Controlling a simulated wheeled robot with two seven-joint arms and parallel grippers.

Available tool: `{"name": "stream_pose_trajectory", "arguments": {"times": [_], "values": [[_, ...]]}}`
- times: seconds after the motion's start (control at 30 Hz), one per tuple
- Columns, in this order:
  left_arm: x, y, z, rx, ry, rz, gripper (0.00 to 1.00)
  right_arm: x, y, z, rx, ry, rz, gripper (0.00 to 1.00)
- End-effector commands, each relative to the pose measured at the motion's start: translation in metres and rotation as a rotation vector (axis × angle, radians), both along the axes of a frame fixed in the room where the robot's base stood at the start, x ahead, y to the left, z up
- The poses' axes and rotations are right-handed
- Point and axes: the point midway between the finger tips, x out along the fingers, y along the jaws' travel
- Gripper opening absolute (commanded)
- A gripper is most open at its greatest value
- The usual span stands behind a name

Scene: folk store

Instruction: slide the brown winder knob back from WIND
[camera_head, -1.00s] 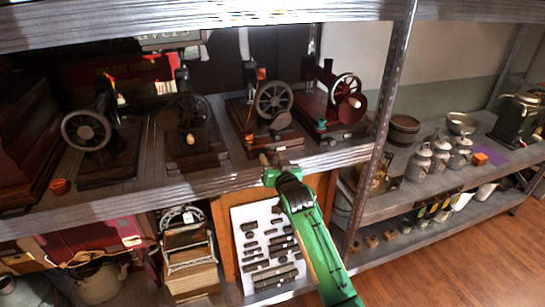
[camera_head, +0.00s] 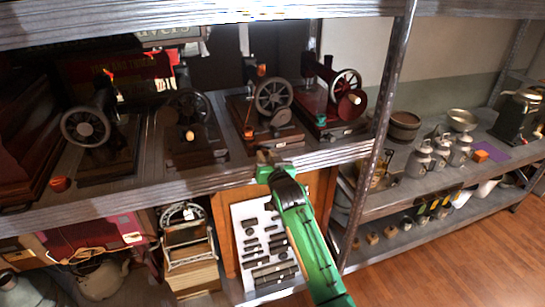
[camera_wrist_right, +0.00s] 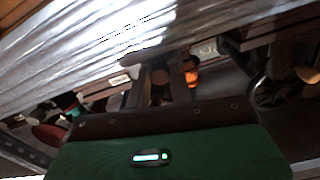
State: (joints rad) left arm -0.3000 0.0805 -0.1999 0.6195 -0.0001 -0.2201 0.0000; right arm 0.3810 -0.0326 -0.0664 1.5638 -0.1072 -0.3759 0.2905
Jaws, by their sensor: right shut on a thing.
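The sewing machine (camera_head: 273,98) with a grey spoked wheel stands on a dark base, third from the left on the shelf. My green right gripper (camera_head: 265,157) reaches up to the shelf's front edge below this machine. In the right wrist view its two dark fingers (camera_wrist_right: 160,82) are closed about a small round brown piece (camera_wrist_right: 160,77), apparently the brown winder knob. The knob cannot be made out clearly in the head view, and the WIND mark is not readable. My left gripper is not in view.
More sewing machines stand left (camera_head: 87,128) and right (camera_head: 335,95) on the same shelf. The shelf edge (camera_head: 190,183) runs just behind my right gripper. A metal post (camera_head: 385,120) rises to its right. A white board (camera_head: 262,240) of dark parts hangs below.

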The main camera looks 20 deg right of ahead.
Motion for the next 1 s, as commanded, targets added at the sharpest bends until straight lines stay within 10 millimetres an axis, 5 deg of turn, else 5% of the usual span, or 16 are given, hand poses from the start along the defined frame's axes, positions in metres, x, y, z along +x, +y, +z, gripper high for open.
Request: {"name": "stream_pose_trajectory", "arguments": {"times": [0.47,0.5,0.6,1.0], "values": [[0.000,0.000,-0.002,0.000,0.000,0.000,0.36,-0.001,0.019,-0.001,0.002,0.003,0.003,0.00],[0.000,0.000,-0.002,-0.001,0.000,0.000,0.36,-0.001,0.019,-0.001,0.002,0.003,0.003,0.28],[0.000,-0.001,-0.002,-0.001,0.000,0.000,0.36,-0.001,0.018,-0.001,0.002,0.003,0.003,0.44],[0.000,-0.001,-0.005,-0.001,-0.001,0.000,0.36,-0.007,0.017,-0.002,0.000,0.002,0.000,0.44]]}}
